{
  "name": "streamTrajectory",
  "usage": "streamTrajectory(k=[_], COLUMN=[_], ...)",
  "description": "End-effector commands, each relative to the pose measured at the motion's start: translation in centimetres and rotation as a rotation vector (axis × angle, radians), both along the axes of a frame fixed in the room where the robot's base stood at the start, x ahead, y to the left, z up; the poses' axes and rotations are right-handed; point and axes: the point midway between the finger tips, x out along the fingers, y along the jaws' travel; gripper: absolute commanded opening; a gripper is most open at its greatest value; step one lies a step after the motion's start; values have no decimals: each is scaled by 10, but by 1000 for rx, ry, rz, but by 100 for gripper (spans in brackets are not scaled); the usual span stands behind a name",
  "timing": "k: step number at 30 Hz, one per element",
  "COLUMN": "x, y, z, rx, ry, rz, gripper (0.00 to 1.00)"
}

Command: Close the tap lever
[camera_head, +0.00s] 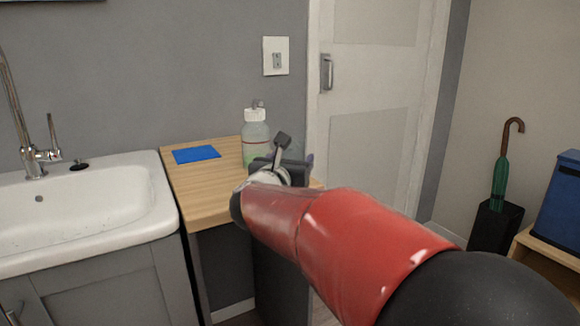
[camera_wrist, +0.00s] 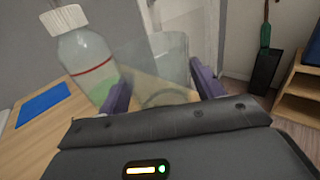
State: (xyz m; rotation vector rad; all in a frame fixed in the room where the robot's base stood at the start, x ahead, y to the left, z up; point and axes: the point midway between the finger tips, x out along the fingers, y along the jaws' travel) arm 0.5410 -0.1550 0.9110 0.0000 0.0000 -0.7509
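The chrome tap (camera_head: 34,155) stands behind the white basin at the far left of the head view. Its thin lever (camera_head: 53,134) points upward, to the right of the tall spout. No water stream shows in the visible part. My gripper (camera_head: 308,163) is well to the right of the tap, over the right end of the wooden counter, mostly hidden behind my arm. In the wrist view its two purple fingers (camera_wrist: 161,83) are apart, with a clear glass (camera_wrist: 166,76) between them that appears gripped. The tap is out of the wrist view.
A white-capped bottle (camera_head: 256,138) stands on the wooden counter (camera_head: 205,190), close to my gripper, beside a blue sheet (camera_head: 197,154). The white basin (camera_head: 150,215) adjoins the counter's left side. An umbrella stand (camera_head: 495,226) and blue box (camera_head: 562,205) are at right.

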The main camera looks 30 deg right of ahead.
Motion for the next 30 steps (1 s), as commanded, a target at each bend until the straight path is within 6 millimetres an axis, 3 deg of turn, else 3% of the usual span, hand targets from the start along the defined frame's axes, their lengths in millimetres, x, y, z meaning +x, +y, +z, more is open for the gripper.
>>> streamTrajectory(k=[1, 9, 20, 30], x=[0, 0, 0, 0], y=[0, 0, 0, 0], z=[0, 1, 4, 26], rx=[0, -1, 0, 0], ry=[0, -1, -1, -4], rz=[0, 0, 0, -1], gripper=[60, 26, 26, 26])
